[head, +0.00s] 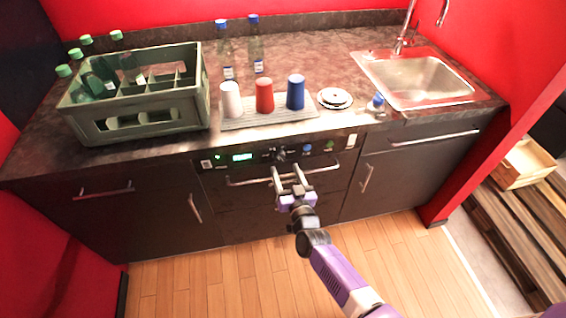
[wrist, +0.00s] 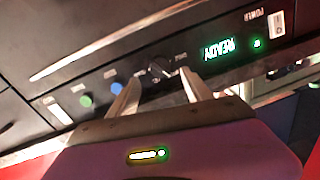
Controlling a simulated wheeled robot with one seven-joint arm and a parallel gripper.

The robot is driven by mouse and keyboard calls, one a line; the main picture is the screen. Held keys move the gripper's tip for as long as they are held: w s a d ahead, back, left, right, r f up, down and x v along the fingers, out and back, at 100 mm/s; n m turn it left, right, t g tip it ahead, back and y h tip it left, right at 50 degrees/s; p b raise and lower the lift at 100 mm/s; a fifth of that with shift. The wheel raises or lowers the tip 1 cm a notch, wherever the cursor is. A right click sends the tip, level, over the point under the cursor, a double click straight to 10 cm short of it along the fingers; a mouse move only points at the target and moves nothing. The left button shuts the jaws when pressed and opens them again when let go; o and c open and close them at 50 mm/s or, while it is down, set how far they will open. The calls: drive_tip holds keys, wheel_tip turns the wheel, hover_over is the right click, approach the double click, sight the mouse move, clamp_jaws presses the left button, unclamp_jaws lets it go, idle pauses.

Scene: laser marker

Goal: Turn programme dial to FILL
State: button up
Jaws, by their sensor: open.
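The programme dial (head: 280,155) is a dark knob in the middle of the black control panel (head: 220,161) under the counter. It also shows in the wrist view (wrist: 160,68), between my fingertips in the picture. My gripper (head: 286,168) is open and empty, its two pale fingers pointing at the panel on either side of the dial. I cannot tell whether the fingertips reach the knob. The gripper also shows in the wrist view (wrist: 160,77). Small labels by the dial are too small to read, so its setting is unclear. A green display (wrist: 217,52) reads READY, upside down.
A long bar handle (head: 250,180) runs across the front just below the panel, close to my gripper. A blue button (head: 307,148) and a green button (head: 328,146) sit right of the dial. Cups on a tray (head: 240,124) and a bottle crate (head: 145,125) stand above.

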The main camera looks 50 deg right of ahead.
sight(281, 160)
drive_tip(key=shift+x, duration=2.5)
clamp_jaws()
